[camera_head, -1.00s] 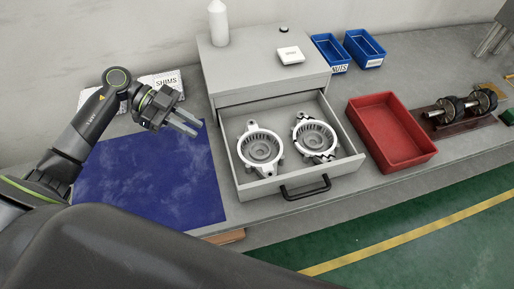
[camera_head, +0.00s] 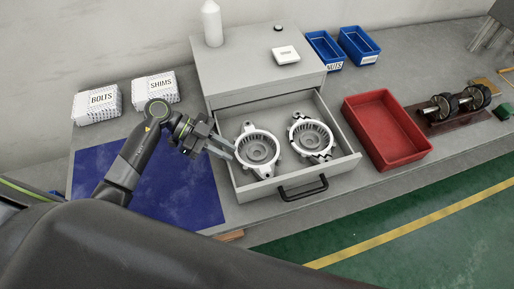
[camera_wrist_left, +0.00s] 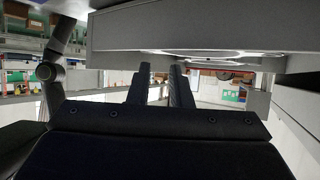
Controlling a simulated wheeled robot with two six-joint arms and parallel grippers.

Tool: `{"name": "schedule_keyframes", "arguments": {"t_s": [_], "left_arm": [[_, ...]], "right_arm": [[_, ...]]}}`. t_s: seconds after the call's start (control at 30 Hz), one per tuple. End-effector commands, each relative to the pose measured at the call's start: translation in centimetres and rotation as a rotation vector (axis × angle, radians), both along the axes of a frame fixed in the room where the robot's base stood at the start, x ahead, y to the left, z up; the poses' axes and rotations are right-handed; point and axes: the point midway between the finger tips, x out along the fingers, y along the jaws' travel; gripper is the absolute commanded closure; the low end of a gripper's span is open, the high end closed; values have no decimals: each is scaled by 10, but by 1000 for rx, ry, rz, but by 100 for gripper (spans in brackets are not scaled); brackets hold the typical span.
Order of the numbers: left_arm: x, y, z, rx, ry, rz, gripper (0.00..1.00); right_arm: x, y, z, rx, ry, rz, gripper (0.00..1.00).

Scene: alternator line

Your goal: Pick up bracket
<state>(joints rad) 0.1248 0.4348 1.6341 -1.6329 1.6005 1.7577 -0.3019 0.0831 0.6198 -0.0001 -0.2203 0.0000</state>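Two round light-grey metal brackets with lugs lie in the open drawer, a left one (camera_head: 258,149) and a right one (camera_head: 311,138). The right one has dark marks on its lower lug. The drawer (camera_head: 282,180) has a black handle. My left gripper (camera_head: 224,147) is at the drawer's left side, its fingers pointing toward the left bracket. In the left wrist view its two fingers (camera_wrist_left: 160,88) stand apart with nothing between them. The drawer wall (camera_wrist_left: 200,30) fills the top there, with pale curved rims along its edge. My right gripper is not in view.
A blue mat (camera_head: 185,190) lies left of the drawer. Boxes of bolts (camera_head: 97,104) and shims (camera_head: 154,87) stand behind it. A red tray (camera_head: 388,130) is right of the drawer. Two blue bins (camera_head: 326,49) and a shaft assembly (camera_head: 453,103) are farther right.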

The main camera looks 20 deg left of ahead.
Motion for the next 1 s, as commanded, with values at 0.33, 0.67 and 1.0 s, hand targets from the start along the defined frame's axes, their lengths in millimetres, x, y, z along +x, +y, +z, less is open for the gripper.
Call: {"name": "schedule_keyframes", "arguments": {"t_s": [0.33,0.67,1.0], "left_arm": [[-2,-22,-10,-4,4,0,82],[-3,-53,-32,-1,0,-1,82],[-3,-54,-34,0,0,-1,92]], "right_arm": [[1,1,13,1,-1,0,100],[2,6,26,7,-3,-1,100],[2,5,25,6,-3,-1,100]]}}
